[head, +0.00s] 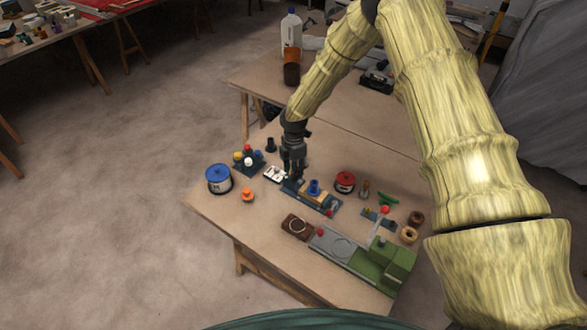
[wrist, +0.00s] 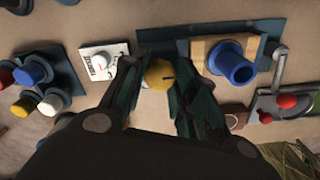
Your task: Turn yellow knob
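The yellow knob (wrist: 159,73) is round with a dark line on its top and shows in the wrist view between my fingers. My gripper (wrist: 156,88) has its dark fingers on either side of the knob. A little space seems to show beside the knob, and I cannot tell whether the fingers touch it. In the head view my gripper (head: 292,175) reaches down to the blue base plate (head: 325,206) on the table, and it hides the knob there.
A blue cylinder (wrist: 232,62) on a wooden block stands right of the knob. A white switch plate (wrist: 101,60) lies to the left. Several coloured buttons (wrist: 35,85) are farther left. A red-topped tin (head: 345,180) and a green machine (head: 385,262) share the table.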

